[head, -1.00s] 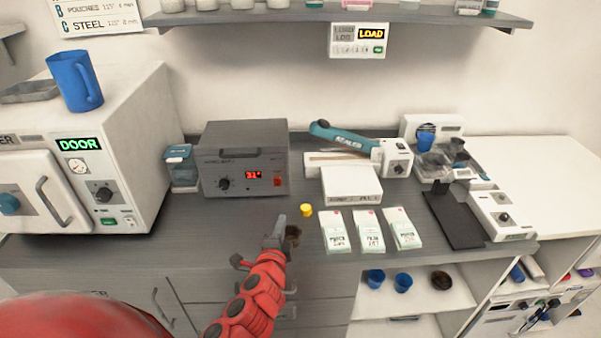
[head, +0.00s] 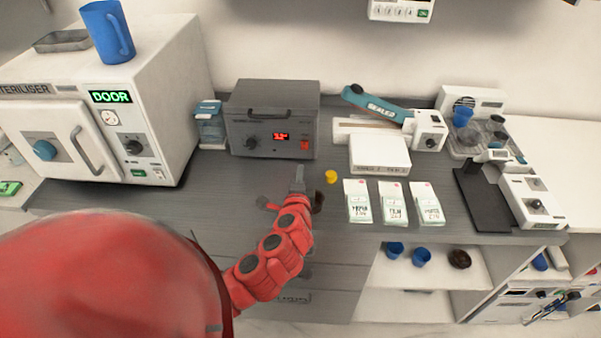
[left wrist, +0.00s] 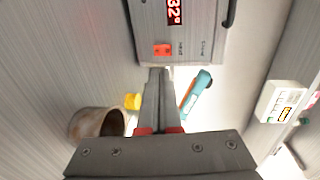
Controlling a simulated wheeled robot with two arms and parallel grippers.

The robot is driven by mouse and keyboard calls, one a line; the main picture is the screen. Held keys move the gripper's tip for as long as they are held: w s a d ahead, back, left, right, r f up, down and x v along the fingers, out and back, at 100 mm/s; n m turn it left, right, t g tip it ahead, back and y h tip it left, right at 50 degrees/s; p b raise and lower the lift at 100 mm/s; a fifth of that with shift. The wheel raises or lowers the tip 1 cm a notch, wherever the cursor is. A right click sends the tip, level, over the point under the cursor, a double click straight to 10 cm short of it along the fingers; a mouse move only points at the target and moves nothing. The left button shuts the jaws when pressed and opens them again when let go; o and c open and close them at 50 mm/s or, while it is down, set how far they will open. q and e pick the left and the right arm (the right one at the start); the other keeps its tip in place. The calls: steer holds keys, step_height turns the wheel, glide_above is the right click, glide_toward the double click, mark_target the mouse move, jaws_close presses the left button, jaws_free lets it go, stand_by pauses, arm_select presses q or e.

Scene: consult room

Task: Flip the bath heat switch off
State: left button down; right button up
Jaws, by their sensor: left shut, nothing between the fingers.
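The bath is a dark grey box (head: 270,110) with a lit red display, a black knob and a red heat switch (head: 304,147) at the right of its front. In the left wrist view the red switch (left wrist: 162,50) lies just past my fingertips. My left gripper (head: 299,172) is shut and empty, in front of the bath and slightly below the switch. In the left wrist view the closed fingers (left wrist: 158,75) point at the bath's front panel, seen sideways; I cannot tell whether they touch it. My right gripper is not in view.
A small yellow cup (head: 330,177) stands right of my fingers. Labelled pouches (head: 394,203), a sealer (head: 375,104) and a white box (head: 379,154) lie further right. A white steriliser (head: 165,95) stands left. A brown round pot (left wrist: 97,124) is near the wrist.

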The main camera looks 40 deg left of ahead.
arm_select(q)
steer(key=p, duration=0.2)
glide_toward(304, 144)
steer(key=x, duration=0.4)
steer(key=shift+w+a+f, duration=0.15)
steer(key=shift+w+f, duration=0.05)
steer(key=shift+f, duration=0.1)
steer(key=shift+p+x, duration=0.4)
steer(key=shift+x, duration=0.55)
steer(key=shift+r, duration=0.15)
steer(key=shift+w+a+r, duration=0.1)
steer(key=shift+w+a, duration=0.1)
steer(key=shift+w, duration=0.1)
steer(key=shift+s, duration=0.1)
